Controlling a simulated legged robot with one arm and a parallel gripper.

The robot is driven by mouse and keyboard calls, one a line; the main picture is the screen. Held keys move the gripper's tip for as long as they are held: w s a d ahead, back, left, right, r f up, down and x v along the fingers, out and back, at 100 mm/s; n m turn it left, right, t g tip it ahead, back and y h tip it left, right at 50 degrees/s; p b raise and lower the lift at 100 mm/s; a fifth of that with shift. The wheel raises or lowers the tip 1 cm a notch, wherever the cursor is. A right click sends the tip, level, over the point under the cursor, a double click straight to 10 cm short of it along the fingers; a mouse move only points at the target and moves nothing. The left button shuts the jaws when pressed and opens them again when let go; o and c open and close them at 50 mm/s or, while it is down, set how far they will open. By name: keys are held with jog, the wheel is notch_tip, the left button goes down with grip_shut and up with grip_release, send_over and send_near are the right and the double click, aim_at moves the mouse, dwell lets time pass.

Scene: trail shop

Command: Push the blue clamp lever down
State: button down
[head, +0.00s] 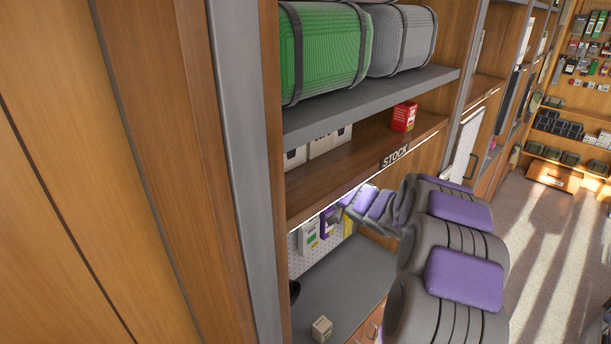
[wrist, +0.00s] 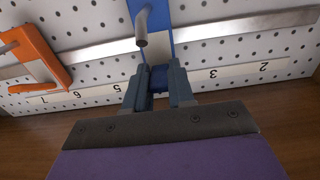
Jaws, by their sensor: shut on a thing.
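In the wrist view the blue clamp (wrist: 160,35) hangs against a white pegboard, with a grey metal hook or peg in front of it. My gripper (wrist: 160,85) has one finger on each side of a small blue block at the clamp's near end and is shut on it. This block looks like the blue clamp lever (wrist: 158,78); the fingers hide much of it, so its angle cannot be told. In the head view my arm reaches under the STOCK shelf, and the clamp and fingertips cannot be made out.
An orange clamp (wrist: 35,58) hangs to the left on the pegboard (wrist: 255,50), which has metal rails and an upside-down number strip. In the head view the STOCK shelf (head: 360,160) is above my arm, a grey counter (head: 340,270) below, with a small box (head: 321,328) on it.

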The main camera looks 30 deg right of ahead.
jog(key=shift+d+f, duration=0.15)
jog(key=shift+d, duration=0.05)
jog(key=shift+f+t+b, duration=0.4)
jog(key=shift+f+b, duration=0.05)
jog(key=shift+b, duration=0.75)
jog(key=shift+w+f+t+y+b, duration=0.15)
jog(key=shift+t+y+b, duration=0.35)
jog(key=shift+b, duration=0.45)
jog(key=shift+a+t+b, duration=0.1)
jog(key=shift+t+b, duration=0.3)
jog(key=shift+t, duration=0.1)
jog(key=c, duration=1)
grip_release()
jog(key=shift+s+r, duration=0.2)
jog(key=shift+c, duration=0.2)
jog(key=shift+o, duration=0.4)
jog(key=shift+w+d, duration=0.1)
jog(key=shift+d, duration=0.1)
